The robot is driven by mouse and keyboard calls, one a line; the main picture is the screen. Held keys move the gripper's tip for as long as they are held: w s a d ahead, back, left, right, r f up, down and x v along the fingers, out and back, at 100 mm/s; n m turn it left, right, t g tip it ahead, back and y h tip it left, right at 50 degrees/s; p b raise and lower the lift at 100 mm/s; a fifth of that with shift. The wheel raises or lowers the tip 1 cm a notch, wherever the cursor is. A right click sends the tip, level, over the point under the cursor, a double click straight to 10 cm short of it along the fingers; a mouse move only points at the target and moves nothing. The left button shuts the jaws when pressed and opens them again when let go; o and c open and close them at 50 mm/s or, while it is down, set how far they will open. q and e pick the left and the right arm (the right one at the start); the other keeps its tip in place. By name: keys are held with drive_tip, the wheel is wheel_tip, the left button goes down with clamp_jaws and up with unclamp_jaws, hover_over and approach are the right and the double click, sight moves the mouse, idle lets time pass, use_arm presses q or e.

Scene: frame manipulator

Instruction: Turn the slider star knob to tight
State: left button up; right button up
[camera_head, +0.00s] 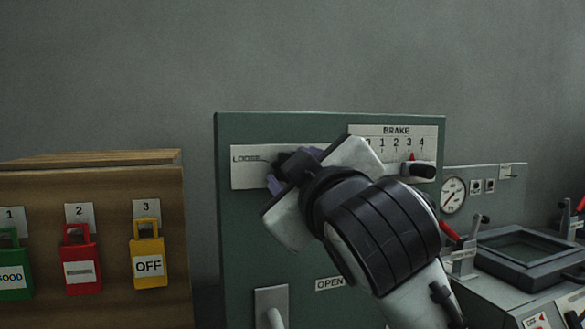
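A white plate (240,170) marked LOOSE is on the upper left of the green panel (240,225). A dark part that looks like the star knob (285,158) shows at the plate, mostly hidden behind my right gripper (291,168). The purple fingertips are at the knob, one on its upper right and one on its lower left. The gripper is tilted, and its body hides the rest of the plate, including any TIGHT mark. I cannot tell how firmly the fingers close on the knob. My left gripper is not in view.
A BRAKE scale (396,143) with a black-handled lever (418,170) is just right of my gripper. Below are an OPEN label (329,284) and a grey handle (272,310). Coloured padlocks (149,255) hang on a wooden board at left. A gauge (453,194) is at right.

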drive_tip(key=shift+m, duration=0.4)
drive_tip(key=o, duration=1)
drive_tip(key=shift+o, duration=0.2)
drive_tip(key=b+v, duration=0.1)
drive_tip(key=v, duration=0.9)
drive_tip(key=shift+s, duration=0.2)
